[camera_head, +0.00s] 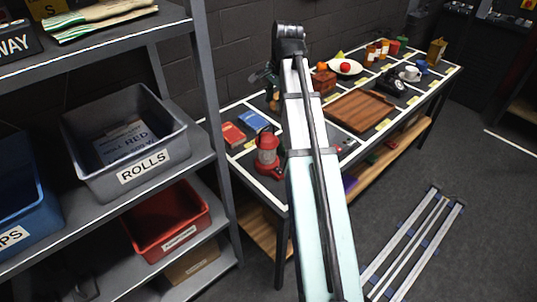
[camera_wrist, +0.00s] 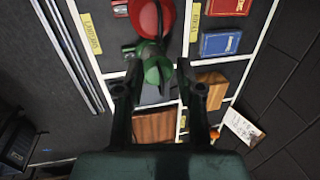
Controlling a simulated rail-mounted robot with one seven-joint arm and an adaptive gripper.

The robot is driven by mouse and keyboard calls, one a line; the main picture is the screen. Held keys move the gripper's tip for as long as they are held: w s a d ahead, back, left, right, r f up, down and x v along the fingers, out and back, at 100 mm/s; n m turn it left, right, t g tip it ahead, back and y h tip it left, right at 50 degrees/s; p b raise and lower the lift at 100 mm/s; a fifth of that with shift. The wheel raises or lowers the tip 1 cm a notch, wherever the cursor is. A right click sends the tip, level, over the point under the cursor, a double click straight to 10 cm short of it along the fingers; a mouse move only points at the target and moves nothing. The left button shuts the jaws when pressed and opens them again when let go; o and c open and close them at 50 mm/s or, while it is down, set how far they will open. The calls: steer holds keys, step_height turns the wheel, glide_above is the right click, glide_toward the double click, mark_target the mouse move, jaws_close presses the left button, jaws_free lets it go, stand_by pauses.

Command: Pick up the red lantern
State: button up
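The red lantern (camera_head: 267,157) stands upright near the front left end of the long table, left of my arm in the head view. In the wrist view the red lantern (camera_wrist: 152,17) is at the top, cut off by the picture edge, beyond my fingertips. My gripper (camera_wrist: 157,76) is open, its two dark fingers apart. A green, lantern-like object (camera_wrist: 156,68) shows between and just beyond the fingers; I cannot tell if they touch it. In the head view my gripper is at the far end of my arm, and its fingers are unclear.
A red book (camera_head: 233,134) and a blue book (camera_head: 253,121) lie behind the lantern. A wooden tray (camera_head: 358,111) and several small items fill the table farther right. A shelf with a grey bin (camera_head: 128,141) and a red bin (camera_head: 166,220) stands at left.

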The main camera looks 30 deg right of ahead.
mark_target(268, 126)
steer(key=f, duration=0.3)
steer(key=w+f+p, duration=0.1)
steer(key=f, duration=0.2)
steer(key=shift+w+a+f, duration=0.15)
steer(key=shift+w+f, duration=0.05)
steer(key=shift+f, duration=0.2)
steer(key=shift+w+a+f+p, duration=0.15)
steer(key=shift+a+f+p, duration=0.1)
steer(key=shift+f+p, duration=0.45)
steer(key=shift+w+a+f+p, duration=0.15)
steer(key=shift+f+p, duration=0.25)
steer(key=shift+f, duration=0.6)
steer(key=shift+w+f, duration=0.1)
steer(key=shift+f, duration=0.8)
steer(key=shift+c, duration=0.4)
jaws_close()
